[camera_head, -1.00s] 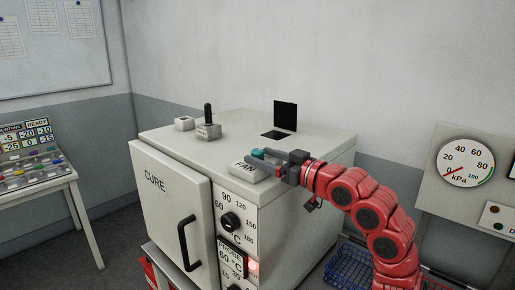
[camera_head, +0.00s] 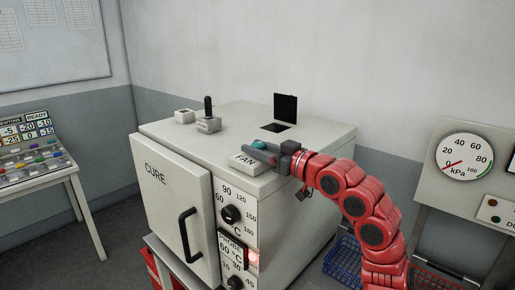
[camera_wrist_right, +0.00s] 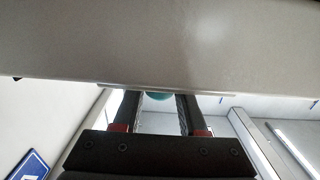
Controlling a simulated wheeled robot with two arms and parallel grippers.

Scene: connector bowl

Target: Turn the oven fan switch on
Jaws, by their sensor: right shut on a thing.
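The oven (camera_head: 175,185) is a pale box with a door marked CURE. On its top, near the front right edge, sits a light block marked FAN (camera_head: 243,160) with a teal switch (camera_head: 258,145) on it. My right gripper (camera_head: 268,151) reaches in from the right and is shut at the teal switch. In the right wrist view the teal switch (camera_wrist_right: 160,96) shows between the two fingers, partly hidden by the pale surface above. Whether the switch is tilted is too small to tell. My left gripper is not in view.
A block with a black lever (camera_head: 208,117) and a small pale box (camera_head: 184,116) stand on the oven top. A raised black flap (camera_head: 286,108) stands behind an opening there. A pressure gauge (camera_head: 467,157) is at right, a button panel (camera_head: 35,160) at left.

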